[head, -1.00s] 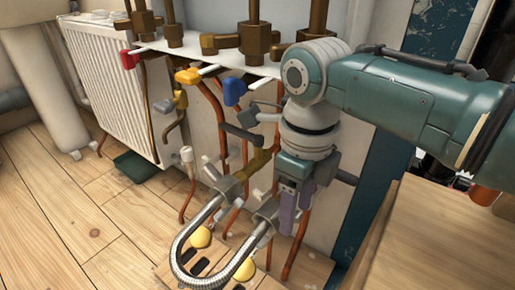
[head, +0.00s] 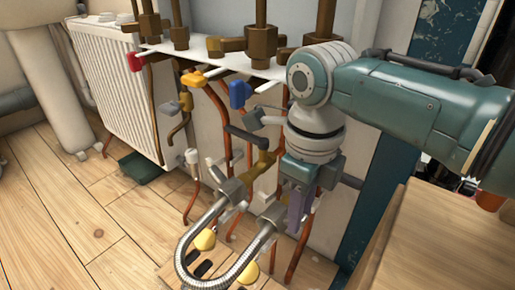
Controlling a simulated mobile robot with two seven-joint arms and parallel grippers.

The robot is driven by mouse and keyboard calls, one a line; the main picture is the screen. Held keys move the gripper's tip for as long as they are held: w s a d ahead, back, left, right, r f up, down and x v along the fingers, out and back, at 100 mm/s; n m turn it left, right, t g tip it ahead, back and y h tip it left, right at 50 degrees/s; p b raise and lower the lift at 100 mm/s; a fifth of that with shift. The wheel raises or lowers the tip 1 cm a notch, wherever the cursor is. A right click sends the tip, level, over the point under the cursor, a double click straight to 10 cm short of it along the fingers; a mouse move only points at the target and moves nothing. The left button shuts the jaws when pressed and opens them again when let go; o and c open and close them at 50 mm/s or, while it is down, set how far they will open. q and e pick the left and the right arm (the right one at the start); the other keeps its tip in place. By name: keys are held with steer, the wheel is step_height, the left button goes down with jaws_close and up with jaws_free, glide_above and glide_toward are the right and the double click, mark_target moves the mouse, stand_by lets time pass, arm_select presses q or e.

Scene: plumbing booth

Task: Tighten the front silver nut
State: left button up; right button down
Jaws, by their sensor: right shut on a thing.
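The braided silver hose (head: 190,244) bends in a U low in front of the pipes. Its rear end meets a silver nut (head: 232,190), and its front end meets the front silver nut (head: 271,214). My right gripper (head: 296,210) reaches down from the right and is shut at the front nut. Its purple finger pad shows beside the nut's right side, and the exact contact is partly hidden. My left gripper is not in view.
Red (head: 135,61), yellow (head: 193,78) and blue (head: 239,93) valve handles sit above, below brass fittings (head: 263,40). Copper pipes run down close behind the hose. A white radiator (head: 115,90) stands at left. A wooden surface (head: 430,240) is at right.

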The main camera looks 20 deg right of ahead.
steer(key=shift+r+p, duration=0.15)
steer(key=shift+p, duration=0.2)
steer(key=p, duration=0.3)
steer(key=t+y+p, duration=0.1)
steer(key=p, duration=0.3)
steer(key=shift+s+d+r, duration=0.1)
steer(key=shift+s, duration=0.25)
steer(key=shift+s+d+f+t+y+p, duration=0.15)
steer(key=shift+f+t+y+p, duration=0.15)
steer(key=shift+f+t+y, duration=0.25)
steer(key=shift+s+d+f+t+y+p, duration=0.2)
steer(key=shift+f+t+y+p, duration=0.1)
steer(key=shift+f+t, duration=0.3)
steer(key=shift+s+d+f+t+y+p, duration=0.15)
steer(key=shift+f+t+y+p, duration=0.15)
steer(key=shift+f+t+y, duration=0.25)
steer(key=shift+r, duration=0.15)
steer(key=c, duration=0.7)
jaws_free()
steer(key=shift+w, duration=0.1)
steer(key=shift+r, duration=0.15)
